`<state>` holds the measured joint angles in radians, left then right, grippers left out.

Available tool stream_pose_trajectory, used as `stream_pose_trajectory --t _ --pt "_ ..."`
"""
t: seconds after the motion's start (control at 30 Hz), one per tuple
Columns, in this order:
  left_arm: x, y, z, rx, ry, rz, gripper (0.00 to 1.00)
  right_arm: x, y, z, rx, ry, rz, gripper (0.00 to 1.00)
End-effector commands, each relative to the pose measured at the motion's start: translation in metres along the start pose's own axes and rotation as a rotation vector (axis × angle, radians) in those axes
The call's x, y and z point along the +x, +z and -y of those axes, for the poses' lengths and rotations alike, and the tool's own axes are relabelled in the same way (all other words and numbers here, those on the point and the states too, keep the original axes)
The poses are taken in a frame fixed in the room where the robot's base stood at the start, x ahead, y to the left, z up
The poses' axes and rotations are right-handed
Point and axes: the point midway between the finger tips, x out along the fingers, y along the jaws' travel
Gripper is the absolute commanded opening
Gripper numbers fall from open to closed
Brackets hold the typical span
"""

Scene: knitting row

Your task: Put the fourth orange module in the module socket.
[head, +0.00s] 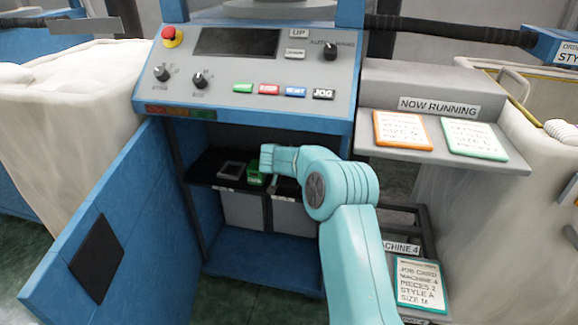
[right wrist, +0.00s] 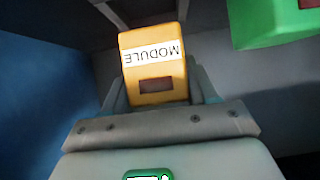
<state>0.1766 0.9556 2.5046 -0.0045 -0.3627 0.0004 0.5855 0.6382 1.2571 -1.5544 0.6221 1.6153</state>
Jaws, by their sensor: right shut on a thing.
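An orange module (right wrist: 157,62) fills the middle of the right wrist view, its white MODULE label upside down. My right gripper (right wrist: 155,88) is shut on it, with a finger on each side. In the head view my right gripper (head: 273,160) is inside the open cabinet under the control panel, just above the shelf; the orange module cannot be made out there. A grey square frame (head: 231,170) lies on the dark shelf left of the gripper; I cannot tell whether it is the module socket. My left gripper is not in view.
A green block (head: 254,178) sits beside the gripper on the shelf (head: 205,168); a green thing (right wrist: 270,22) also shows at upper right in the wrist view. Grey bins (head: 243,211) stand below. The blue door (head: 125,225) hangs open at left. Cabinet walls are close around.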

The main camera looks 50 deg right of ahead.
Motion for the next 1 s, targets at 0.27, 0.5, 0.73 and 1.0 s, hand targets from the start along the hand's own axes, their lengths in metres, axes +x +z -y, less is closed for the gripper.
stream_pose_trajectory --t 0.27,0.5,0.73,1.0 --pt "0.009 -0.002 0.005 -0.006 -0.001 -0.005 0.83 0.018 0.028 -0.001 -0.001 0.001 0.000 0.23" --pt "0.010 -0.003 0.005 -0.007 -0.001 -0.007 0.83 0.019 0.029 0.000 0.000 0.001 0.000 0.23" --pt "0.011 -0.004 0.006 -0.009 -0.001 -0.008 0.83 0.019 0.029 0.000 -0.001 0.001 0.001 0.83" --pt "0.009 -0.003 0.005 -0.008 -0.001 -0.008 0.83 0.018 0.027 0.000 -0.001 0.001 0.001 0.83"
